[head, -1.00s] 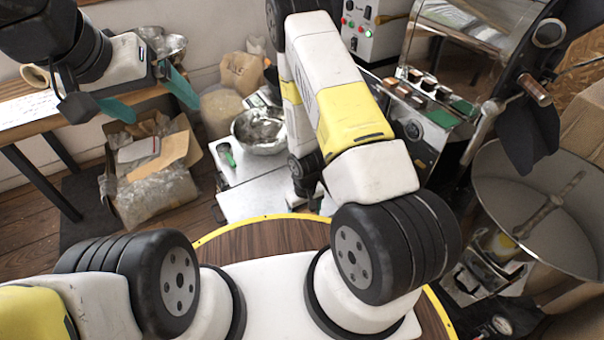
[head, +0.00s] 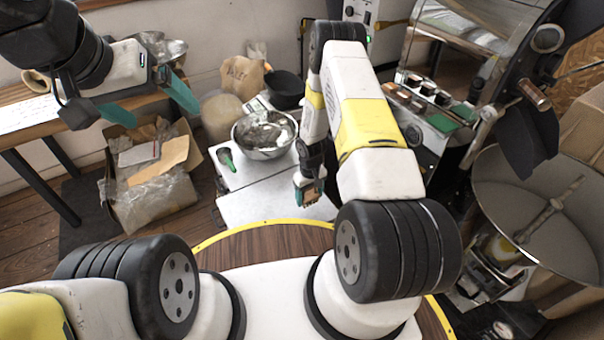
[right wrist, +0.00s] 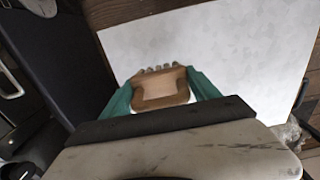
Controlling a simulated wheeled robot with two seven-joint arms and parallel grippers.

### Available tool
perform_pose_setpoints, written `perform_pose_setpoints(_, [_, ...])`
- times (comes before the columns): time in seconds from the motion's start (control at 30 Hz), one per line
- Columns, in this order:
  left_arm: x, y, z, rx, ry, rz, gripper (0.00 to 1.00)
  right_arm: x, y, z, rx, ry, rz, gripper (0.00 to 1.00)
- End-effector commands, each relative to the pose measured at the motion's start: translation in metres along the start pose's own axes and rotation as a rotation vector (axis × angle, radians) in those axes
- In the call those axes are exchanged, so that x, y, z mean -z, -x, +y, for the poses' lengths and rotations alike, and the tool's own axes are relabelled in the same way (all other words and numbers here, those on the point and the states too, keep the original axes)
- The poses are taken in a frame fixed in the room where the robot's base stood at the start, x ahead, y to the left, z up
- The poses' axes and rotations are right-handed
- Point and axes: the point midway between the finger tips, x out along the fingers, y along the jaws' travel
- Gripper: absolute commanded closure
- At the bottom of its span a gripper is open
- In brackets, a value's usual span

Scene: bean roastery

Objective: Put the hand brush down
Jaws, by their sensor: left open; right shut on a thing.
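The hand brush (right wrist: 160,88) has a pale brown wooden body and a row of light bristle tufts along its far edge in the right wrist view. My right gripper (right wrist: 162,84) is shut on it, with a teal finger on each side. In the head view the right gripper (head: 309,192) hangs beside the right edge of a white tabletop (head: 262,205), with a little of the brown brush showing. The white top (right wrist: 235,55) lies beyond the bristles; I cannot tell whether they touch it. My left gripper (head: 150,104) is open and empty at the upper left.
A metal bowl (head: 262,148) and a green-handled tool (head: 226,158) are on the white top, with a black pot (head: 286,92) behind. Its front part is bare. A cardboard box (head: 185,135) stands left. The roaster's round tray (head: 500,190) is at right.

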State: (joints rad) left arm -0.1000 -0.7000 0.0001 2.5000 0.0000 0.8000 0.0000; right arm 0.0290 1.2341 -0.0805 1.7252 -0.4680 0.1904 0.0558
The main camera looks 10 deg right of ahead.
Motion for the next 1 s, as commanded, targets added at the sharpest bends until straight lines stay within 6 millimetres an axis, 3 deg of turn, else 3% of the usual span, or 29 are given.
perform_pose_setpoints(0.1, [0.0, 0.0, 0.0, 0.0, 0.0, 0.0, 0.08, 0.008, -0.001, 0.006, 0.0, -0.003, 0.002, 0.72])
perform_pose_setpoints(0.33, [0.0, 0.0, 0.0, 0.0, 0.0, 0.0, 0.08, 0.006, -0.035, 0.004, 0.001, -0.002, -0.002, 0.72])
perform_pose_setpoints(0.67, [0.0, 0.0, 0.0, 0.0, 0.0, 0.0, 0.08, 0.006, -0.038, 0.005, 0.0, -0.001, -0.001, 0.72])
perform_pose_setpoints(0.7, [0.0, 0.0, 0.0, 0.0, 0.0, 0.0, 0.08, 0.006, -0.038, 0.005, 0.0, -0.001, 0.0, 0.26])
perform_pose_setpoints(0.8, [0.0, 0.0, 0.0, 0.0, 0.0, 0.0, 0.08, 0.006, -0.038, 0.005, 0.0, -0.001, 0.0, 0.08])
perform_pose_setpoints(1.0, [0.0, 0.0, 0.0, 0.0, 0.0, 0.0, 0.08, 0.006, -0.038, 0.005, 0.0, -0.001, 0.0, 0.08])
